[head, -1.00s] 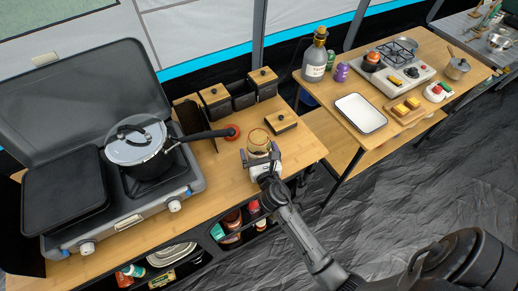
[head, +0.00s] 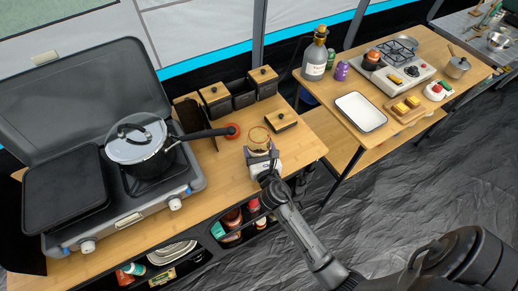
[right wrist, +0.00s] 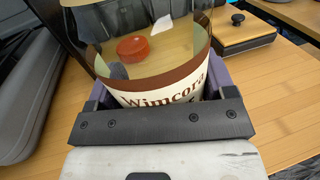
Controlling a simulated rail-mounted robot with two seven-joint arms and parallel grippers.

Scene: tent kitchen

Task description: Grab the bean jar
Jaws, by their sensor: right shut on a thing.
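The jar (head: 259,139) is clear glass with a brown and cream label and stands upright near the front edge of the wooden counter. In the right wrist view the jar (right wrist: 165,88) fills the space between my fingers, and its label reads "Wimcora". Its contents cannot be made out. My right gripper (head: 262,158) comes from the front and is shut on the jar; its fingers (right wrist: 155,110) lie along both sides of it. Whether the jar's base touches the counter is hidden. My left gripper is not in view.
A stove with a lidded pot (head: 138,148) stands left, its handle reaching toward the jar. A small red round object (head: 233,131), a low wooden-lidded box (head: 281,122) and canisters (head: 215,100) lie behind. A second table with a white tray (head: 361,112) is at right.

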